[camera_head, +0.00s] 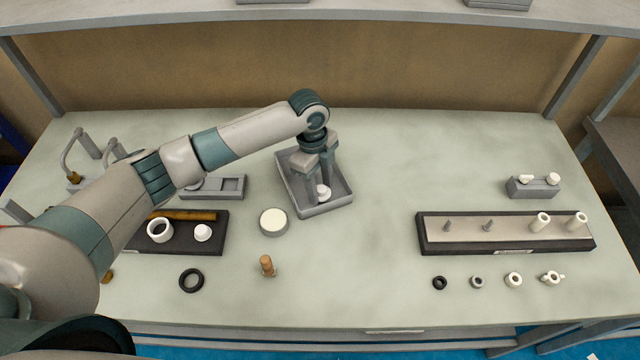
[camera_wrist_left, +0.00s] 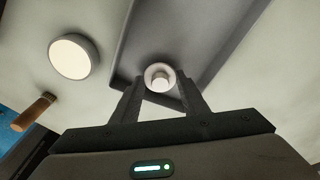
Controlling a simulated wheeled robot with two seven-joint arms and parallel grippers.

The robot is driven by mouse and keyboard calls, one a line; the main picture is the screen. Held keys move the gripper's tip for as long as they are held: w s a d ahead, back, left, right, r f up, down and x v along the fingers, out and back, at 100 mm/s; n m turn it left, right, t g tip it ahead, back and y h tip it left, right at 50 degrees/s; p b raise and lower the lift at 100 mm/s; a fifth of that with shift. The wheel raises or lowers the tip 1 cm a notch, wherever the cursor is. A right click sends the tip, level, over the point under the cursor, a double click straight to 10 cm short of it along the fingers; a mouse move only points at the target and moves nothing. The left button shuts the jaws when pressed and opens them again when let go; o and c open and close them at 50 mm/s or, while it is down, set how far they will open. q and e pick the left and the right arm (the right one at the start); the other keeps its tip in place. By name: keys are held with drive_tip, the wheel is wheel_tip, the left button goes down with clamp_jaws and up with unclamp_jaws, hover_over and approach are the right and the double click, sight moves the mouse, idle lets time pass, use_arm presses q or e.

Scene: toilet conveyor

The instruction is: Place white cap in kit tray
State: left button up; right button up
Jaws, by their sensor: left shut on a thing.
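My left gripper (camera_head: 321,181) points down into the grey kit tray (camera_head: 335,205), at the middle of the table. It is shut on a small white cap (camera_head: 323,193) near the tray's front end. In the left wrist view the white cap (camera_wrist_left: 160,77) sits between the two fingertips (camera_wrist_left: 161,92), with the tray (camera_wrist_left: 212,35) behind it. I cannot tell whether the cap touches the tray floor. Another white cap-like piece (camera_head: 202,232) lies on the dark board at the left. My right gripper is not in view.
A round white-topped disc (camera_head: 273,221) and a brown wooden peg (camera_head: 267,266) stand left of and in front of the tray. A black ring (camera_head: 191,281) lies at the left front. A dark rack (camera_head: 506,233) with pegs and white tubes is at the right. The table between tray and rack is clear.

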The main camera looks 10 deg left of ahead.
use_arm(q)
drive_tip(key=shift+f, duration=0.15)
drive_tip(key=o, duration=1)
drive_tip(key=shift+r, duration=0.2)
wheel_tip(320, 180, up, 12)
drive_tip(key=a+b, duration=0.1)
drive_tip(key=b, duration=0.3)
drive_tip(key=shift+w+a, duration=0.15)
drive_tip(key=shift+w, duration=0.1)
drive_tip(key=shift+f, duration=0.1)
